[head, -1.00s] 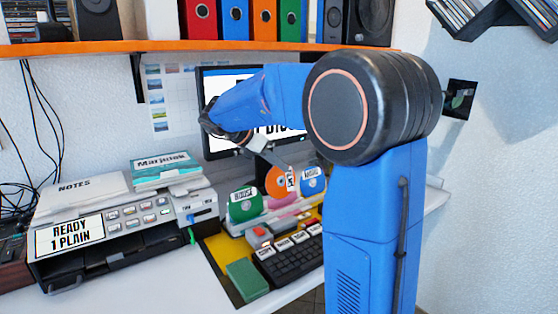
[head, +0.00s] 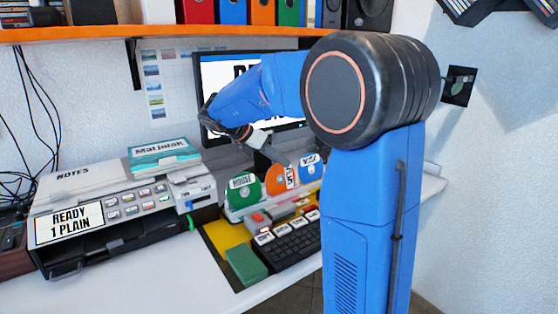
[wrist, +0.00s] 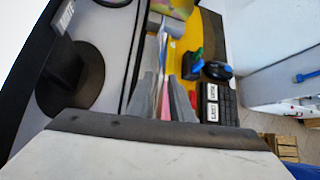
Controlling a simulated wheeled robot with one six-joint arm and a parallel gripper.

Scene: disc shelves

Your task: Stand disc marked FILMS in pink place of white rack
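The white rack (head: 232,215) stands behind the keyboard. An orange disc (head: 279,181) stands upright in it, between a green disc (head: 242,194) at the left and a blue disc (head: 311,169) at the right. The orange disc's label seems to read FILMS, but it is turned and small. My gripper (head: 277,161) is at the top of the orange disc. In the wrist view my gripper (wrist: 165,82) has its two grey fingers apart, with a pink strip (wrist: 165,101) and thin edges between them. The disc's lower edge and its slot are hidden in the head view.
A monitor (head: 218,75) stands close behind my gripper. A keyboard (head: 291,246) and a green block (head: 245,266) lie in front of the rack. An orange shelf (head: 170,31) runs above.

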